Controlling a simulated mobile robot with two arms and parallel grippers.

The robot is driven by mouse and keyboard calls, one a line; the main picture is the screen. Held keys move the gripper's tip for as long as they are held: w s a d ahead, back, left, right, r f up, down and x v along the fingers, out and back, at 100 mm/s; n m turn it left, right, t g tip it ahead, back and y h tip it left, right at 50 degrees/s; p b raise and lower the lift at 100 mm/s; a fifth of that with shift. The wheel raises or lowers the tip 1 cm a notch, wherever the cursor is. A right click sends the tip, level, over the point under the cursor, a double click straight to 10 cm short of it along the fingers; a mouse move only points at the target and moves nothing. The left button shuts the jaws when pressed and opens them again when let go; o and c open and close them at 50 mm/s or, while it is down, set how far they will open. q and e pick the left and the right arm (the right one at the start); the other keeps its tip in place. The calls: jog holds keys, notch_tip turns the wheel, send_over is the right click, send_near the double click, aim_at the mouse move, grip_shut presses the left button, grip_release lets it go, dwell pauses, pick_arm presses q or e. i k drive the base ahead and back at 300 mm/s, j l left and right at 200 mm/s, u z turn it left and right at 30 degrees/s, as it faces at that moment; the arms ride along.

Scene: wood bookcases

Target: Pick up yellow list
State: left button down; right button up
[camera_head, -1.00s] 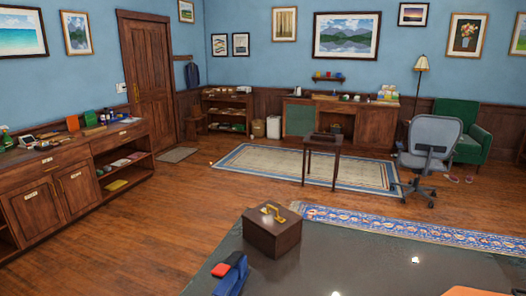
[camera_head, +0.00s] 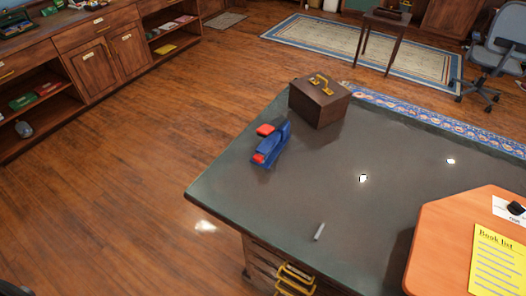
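A yellow sheet headed "Book list" (camera_head: 497,262) lies at the lower right, cut off by the picture's edge. It rests on an orange board (camera_head: 432,240) with cut corners, which sits on the dark grey desk top (camera_head: 340,200). Part of a white paper (camera_head: 508,212) with a black object (camera_head: 516,208) on it lies just behind the yellow sheet. Neither of my grippers shows in the head view.
On the desk stand a brown wooden box (camera_head: 319,103) with a yellow handle and a blue-and-red object (camera_head: 271,145). A small pale stick (camera_head: 319,232) lies nearer the front. A grey chair (camera_head: 497,55) is at the back right. Open wood floor (camera_head: 130,180) lies left of the desk.

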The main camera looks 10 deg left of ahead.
aim_at(498, 268)
jog(key=z, duration=1.75)
jog(key=u, duration=2.05)
jog(key=z, duration=2.05)
